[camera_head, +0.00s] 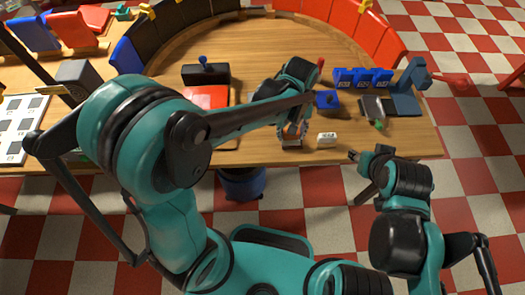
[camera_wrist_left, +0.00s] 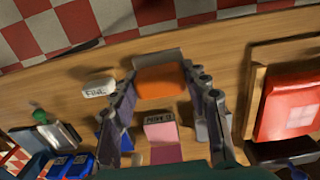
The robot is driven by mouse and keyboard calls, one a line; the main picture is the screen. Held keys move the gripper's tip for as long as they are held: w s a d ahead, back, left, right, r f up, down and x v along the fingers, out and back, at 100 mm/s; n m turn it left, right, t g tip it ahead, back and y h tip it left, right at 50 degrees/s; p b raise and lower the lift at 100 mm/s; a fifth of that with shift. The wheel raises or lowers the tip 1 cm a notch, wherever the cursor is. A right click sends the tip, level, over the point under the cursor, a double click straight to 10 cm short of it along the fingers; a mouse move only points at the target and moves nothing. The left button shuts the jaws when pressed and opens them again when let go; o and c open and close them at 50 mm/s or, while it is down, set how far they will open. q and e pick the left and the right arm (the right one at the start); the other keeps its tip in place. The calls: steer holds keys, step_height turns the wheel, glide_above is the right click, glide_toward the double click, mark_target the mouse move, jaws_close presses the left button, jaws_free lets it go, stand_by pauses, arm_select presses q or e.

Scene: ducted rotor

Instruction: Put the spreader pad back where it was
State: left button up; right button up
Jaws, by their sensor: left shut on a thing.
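An orange pad with a grey edge strip (camera_wrist_left: 160,82), which I take to be the spreader pad, sits between the fingers of my left gripper (camera_wrist_left: 163,100) in the left wrist view. The fingers are shut on its sides. In the head view my left gripper (camera_head: 292,128) points down near the table's front edge, and only a little of the pad shows. I cannot tell whether the pad touches the table. My right gripper (camera_head: 358,172) is in front of the table's right part, with its fingers apart and empty.
A white block marked FINE (camera_head: 327,138) lies close beside the pad. A pink block (camera_wrist_left: 161,128) lies behind it. A red tray (camera_head: 206,97) is to the left; blue bins (camera_head: 362,77) and a blue stand (camera_head: 405,103) are at right. The front edge (camera_head: 400,152) is near.

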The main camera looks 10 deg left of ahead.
arm_select(q)
steer(key=shift+a+f, duration=0.2)
steer(key=shift+f, duration=0.15)
steer(key=a+f+b, duration=0.1)
steer(key=a+f, duration=0.1)
steer(key=a, duration=0.1)
steer(key=w+a+f+b, duration=0.1)
steer(key=a+f, duration=0.1)
steer(key=a, duration=0.2)
steer(key=a+f+b, duration=0.1)
steer(key=a+f, duration=0.1)
steer(key=a, duration=0.1)
steer(key=shift+w+a+f, duration=0.2)
steer(key=shift+w+a, duration=0.05)
steer(key=shift+w, duration=0.1)
step_height(320, 180, down, 4)
steer(key=shift+a+r+b, duration=0.1)
steer(key=shift+b, duration=0.65)
steer(key=shift+f, duration=0.2)
steer(key=shift+f, duration=0.15)
steer(key=o, duration=1.1)
